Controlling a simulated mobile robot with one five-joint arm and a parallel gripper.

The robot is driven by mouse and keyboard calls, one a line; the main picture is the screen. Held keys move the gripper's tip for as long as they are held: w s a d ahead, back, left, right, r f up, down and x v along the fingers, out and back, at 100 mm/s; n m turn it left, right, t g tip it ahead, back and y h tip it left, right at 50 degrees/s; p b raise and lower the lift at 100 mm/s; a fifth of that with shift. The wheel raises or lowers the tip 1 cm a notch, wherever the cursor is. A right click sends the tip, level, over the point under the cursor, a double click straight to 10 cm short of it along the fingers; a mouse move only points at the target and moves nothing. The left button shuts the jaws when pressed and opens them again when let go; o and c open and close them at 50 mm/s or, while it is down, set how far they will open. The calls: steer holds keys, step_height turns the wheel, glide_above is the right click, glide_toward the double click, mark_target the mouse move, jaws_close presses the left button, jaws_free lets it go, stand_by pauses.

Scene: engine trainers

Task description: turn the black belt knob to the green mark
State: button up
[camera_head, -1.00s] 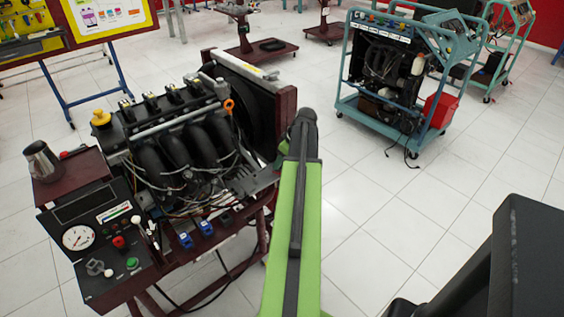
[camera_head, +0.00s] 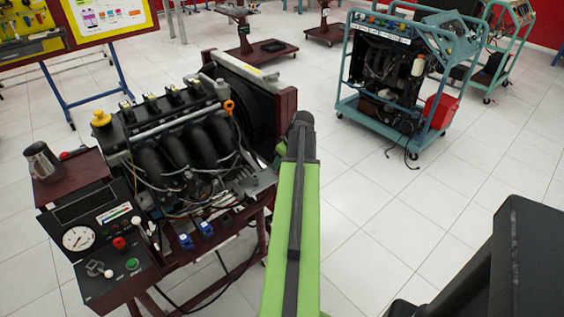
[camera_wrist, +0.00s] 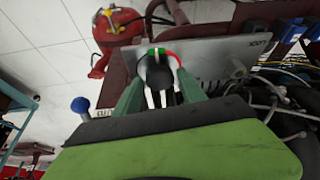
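In the wrist view the black belt knob (camera_wrist: 156,73) sits near the top of a grey panel (camera_wrist: 215,55), with pale stripes below it. A small green mark (camera_wrist: 156,51) shows just above the knob, and a red arc runs from there down its right side. My gripper (camera_wrist: 158,84) has its two green fingers apart, one on each side of the knob. I cannot see clearly whether the fingertips touch it. In the head view my green arm reaches to the right end of the engine trainer (camera_head: 180,140); the knob and fingers are hidden behind it.
A blue ball-topped lever (camera_wrist: 80,104) stands left of the fingers in the wrist view. Cables (camera_wrist: 285,90) run close on the right. In the head view a teal trolley (camera_head: 395,85) stands right, with clear floor between.

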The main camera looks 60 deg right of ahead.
steer(key=shift+o, duration=1)
steer(key=shift+r, duration=0.1)
steer(key=p+v, duration=1.6)
steer(key=v, duration=0.1)
steer(key=shift+r, duration=0.1)
